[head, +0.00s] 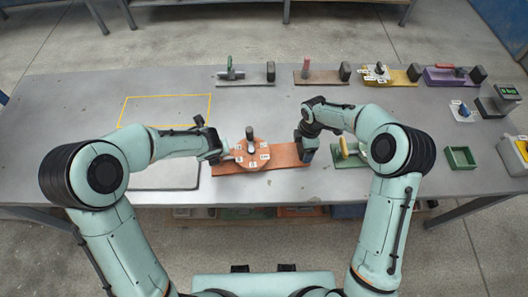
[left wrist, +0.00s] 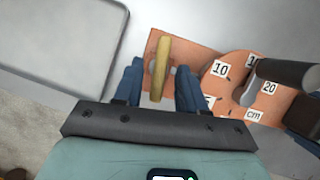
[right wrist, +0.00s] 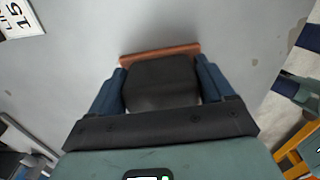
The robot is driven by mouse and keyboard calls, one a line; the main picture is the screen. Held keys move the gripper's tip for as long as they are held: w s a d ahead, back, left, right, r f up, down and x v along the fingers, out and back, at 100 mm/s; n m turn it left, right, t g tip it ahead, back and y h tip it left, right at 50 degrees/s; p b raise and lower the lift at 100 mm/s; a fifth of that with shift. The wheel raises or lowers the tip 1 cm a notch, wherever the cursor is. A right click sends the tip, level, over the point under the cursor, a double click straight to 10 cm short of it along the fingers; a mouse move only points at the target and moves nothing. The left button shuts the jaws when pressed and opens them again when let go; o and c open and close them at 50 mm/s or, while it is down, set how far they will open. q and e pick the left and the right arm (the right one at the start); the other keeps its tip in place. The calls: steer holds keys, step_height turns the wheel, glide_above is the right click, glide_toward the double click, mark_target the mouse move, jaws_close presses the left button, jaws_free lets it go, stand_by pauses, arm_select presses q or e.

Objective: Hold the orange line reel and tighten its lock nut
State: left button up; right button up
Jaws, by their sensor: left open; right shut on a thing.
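The orange line reel is a disc (head: 250,160) with white number labels on an orange board (head: 287,156); the disc also shows in the left wrist view (left wrist: 217,88). A dark upright knob (head: 250,133) stands on the disc. A tan bar (left wrist: 160,65), which looks like the lock nut's wing, is at the board's left end. My left gripper (head: 222,150) is open, its blue fingers on either side of the bar with gaps. My right gripper (head: 305,147) is shut on the black block (right wrist: 160,83) at the board's right end. The bar's base is hidden.
A green board (head: 352,160) with a tan handle lies right of my right gripper. Several similar fixtures, including a purple one (head: 450,77), line the back. A green tray (head: 460,157) is at the right. A yellow-outlined area (head: 165,110) at the left is empty.

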arm_select(q)
steer(key=v, duration=1.1)
steer(key=shift+s, duration=0.25)
steer(key=shift+d, duration=0.1)
arm_select(e)
steer(key=o, duration=1.3)
steer(key=shift+r, duration=0.1)
